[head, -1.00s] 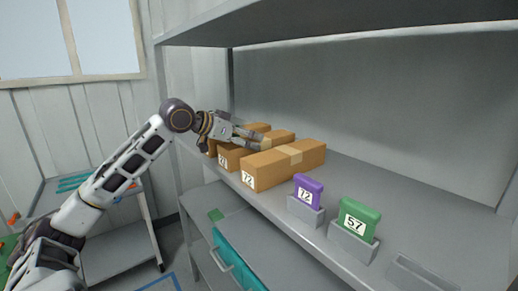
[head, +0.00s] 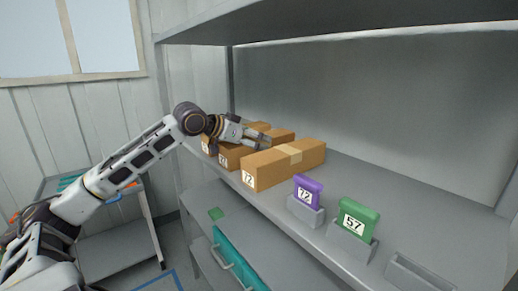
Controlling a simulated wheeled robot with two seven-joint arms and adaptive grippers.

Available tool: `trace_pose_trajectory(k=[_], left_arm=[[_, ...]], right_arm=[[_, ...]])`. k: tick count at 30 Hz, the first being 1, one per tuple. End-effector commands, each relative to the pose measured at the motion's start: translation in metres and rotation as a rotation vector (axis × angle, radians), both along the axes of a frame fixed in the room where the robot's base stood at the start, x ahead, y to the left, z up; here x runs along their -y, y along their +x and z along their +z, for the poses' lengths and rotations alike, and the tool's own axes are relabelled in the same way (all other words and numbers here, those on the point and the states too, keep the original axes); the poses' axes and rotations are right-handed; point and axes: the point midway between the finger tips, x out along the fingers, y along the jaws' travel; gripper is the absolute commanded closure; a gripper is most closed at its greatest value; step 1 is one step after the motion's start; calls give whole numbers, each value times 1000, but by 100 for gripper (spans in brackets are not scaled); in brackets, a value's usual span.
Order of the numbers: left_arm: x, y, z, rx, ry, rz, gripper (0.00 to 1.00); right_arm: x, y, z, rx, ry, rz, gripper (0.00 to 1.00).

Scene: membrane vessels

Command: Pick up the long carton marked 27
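Three long brown cartons lie side by side on the shelf. The middle carton (head: 232,153) has a small end label that looks like 27, though it is hard to read. The nearest carton (head: 287,167) is marked 72. The farthest carton (head: 207,143) is partly hidden by my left gripper, and its label is unreadable. My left gripper (head: 268,138) is above the middle carton, pointing right, with its two fingers apart. I cannot tell whether it touches the carton. My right gripper is not in view.
A purple block (head: 307,187) marked 72 and a green block (head: 356,219) marked 57 stand in grey holders right of the cartons. An empty grey holder (head: 418,274) is at the front right. An upper shelf (head: 330,18) overhangs. The shelf behind the blocks is clear.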

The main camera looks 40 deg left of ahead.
Motion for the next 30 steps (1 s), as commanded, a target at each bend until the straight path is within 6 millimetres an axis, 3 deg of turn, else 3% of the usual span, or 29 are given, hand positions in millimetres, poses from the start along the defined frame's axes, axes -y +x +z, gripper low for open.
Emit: trace_pose_trajectory(k=[2,14,30], left_arm=[[0,0,0,0,0,0,18],[0,0,-1,-3,0,0,70],[1,0,3,-8,1,-1,70]], right_arm=[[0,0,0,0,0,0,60],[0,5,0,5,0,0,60],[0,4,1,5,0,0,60]])
